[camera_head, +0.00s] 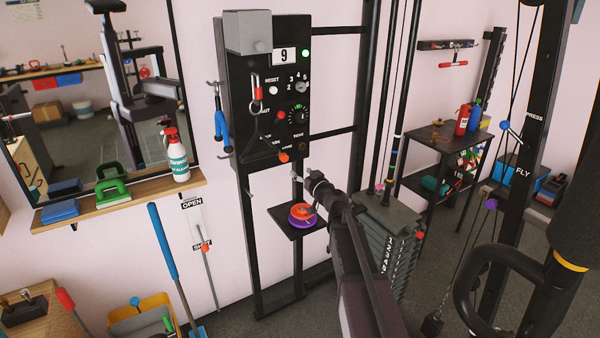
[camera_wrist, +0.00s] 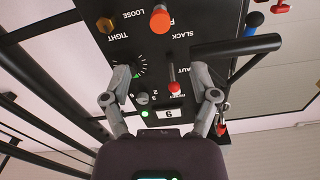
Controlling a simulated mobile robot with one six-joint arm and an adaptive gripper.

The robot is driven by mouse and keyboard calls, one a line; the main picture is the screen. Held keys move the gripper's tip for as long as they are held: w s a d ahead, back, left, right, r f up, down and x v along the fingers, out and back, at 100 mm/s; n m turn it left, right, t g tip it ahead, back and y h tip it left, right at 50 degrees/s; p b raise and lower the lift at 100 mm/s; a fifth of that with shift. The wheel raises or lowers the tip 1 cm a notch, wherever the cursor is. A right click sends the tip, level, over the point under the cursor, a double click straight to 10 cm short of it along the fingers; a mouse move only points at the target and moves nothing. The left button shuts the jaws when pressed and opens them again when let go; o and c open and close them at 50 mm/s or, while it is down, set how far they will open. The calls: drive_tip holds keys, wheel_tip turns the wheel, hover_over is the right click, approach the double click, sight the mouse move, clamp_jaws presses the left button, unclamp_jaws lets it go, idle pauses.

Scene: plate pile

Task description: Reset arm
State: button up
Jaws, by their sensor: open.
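A red-tipped lever (camera_wrist: 173,84), a dial (camera_wrist: 137,68) and the number display (camera_wrist: 169,114) show beyond the fingers. Whether a fingertip touches the panel is hard to tell.
An orange disc (camera_head: 302,211) and a purple one lie stacked on a small black shelf (camera_head: 318,230) below my gripper. A weight stack (camera_head: 390,215) stands close on the right. A black bar handle (camera_wrist: 240,46) sticks out beside my right finger.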

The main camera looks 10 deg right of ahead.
drive_tip(key=s+a+f+n+g+y+p, duration=0.1)
drive_tip(key=s+a+f+g+p, duration=0.1)
drive_tip(key=s+a+f+g, duration=0.4)
drive_tip(key=s+a+f+n+g+y+p, duration=0.1)
drive_tip(key=s+a+n+g, duration=0.2)
drive_tip(key=s, duration=0.5)
drive_tip(key=s+d+f+m+g+h+p, duration=0.1)
drive_tip(key=s+m+g+h, duration=0.1)
drive_tip(key=s, duration=0.3)
drive_tip(key=s+d+f+m+g+h+p, duration=0.1)
drive_tip(key=s+d+f+m+g+h, duration=0.1)
drive_tip(key=s, duration=0.4)
drive_tip(key=s+d+f+m+g+h+p, duration=0.1)
drive_tip(key=s+d+f+g+h, duration=0.1)
drive_tip(key=s, duration=0.4)
drive_tip(key=shift+s+m+g+h, duration=0.25)
drive_tip(key=shift+m+g+h, duration=0.15)
drive_tip(key=shift+g+h, duration=0.55)
idle(1.9)
